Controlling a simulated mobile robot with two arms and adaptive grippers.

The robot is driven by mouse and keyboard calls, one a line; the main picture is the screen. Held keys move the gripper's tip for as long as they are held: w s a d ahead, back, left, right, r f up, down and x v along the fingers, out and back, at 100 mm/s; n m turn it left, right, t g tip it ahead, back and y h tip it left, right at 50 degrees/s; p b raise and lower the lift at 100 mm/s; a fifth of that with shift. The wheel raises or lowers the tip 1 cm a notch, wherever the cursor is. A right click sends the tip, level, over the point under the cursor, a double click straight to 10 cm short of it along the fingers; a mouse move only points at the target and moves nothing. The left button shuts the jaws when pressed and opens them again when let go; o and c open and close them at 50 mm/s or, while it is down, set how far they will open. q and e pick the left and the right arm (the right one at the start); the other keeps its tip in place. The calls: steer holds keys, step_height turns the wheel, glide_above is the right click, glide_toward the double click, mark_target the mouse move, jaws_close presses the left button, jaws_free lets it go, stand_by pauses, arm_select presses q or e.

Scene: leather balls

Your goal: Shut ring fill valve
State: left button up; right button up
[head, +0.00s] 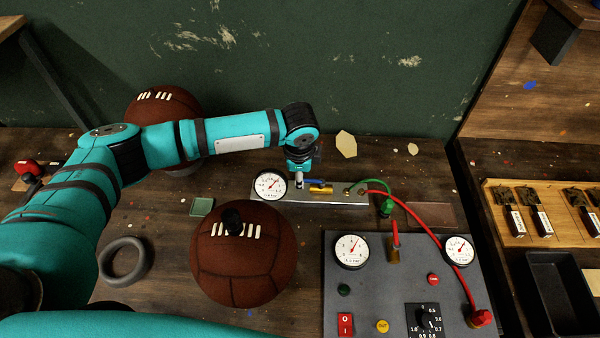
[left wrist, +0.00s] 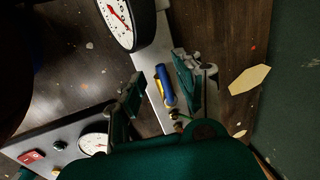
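A metal plate (head: 345,198) on the bench carries a round gauge (head: 270,184), a brass valve (head: 321,189) and a blue lever (head: 314,182). The lever looks roughly in line with the plate; its exact angle is hard to tell. My left gripper (head: 299,181) points down at the plate, between gauge and valve in the head view. In the left wrist view, its fingers (left wrist: 157,87) are spread, with the blue lever (left wrist: 165,84) showing between them and apparently untouched. The brass below the lever is partly hidden. My right gripper is out of view.
A leather ball (head: 243,262) sits in front of the plate, another (head: 165,108) behind my left arm. A grey ring (head: 125,262) lies at left. A control box (head: 400,285) with gauges and a red hose (head: 428,218) stands front right. A green hose (head: 385,190) leaves the plate.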

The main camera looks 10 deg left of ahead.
arm_select(q)
steer(key=shift+w+f, duration=0.2)
steer(key=shift+f, duration=0.6)
jaws_close()
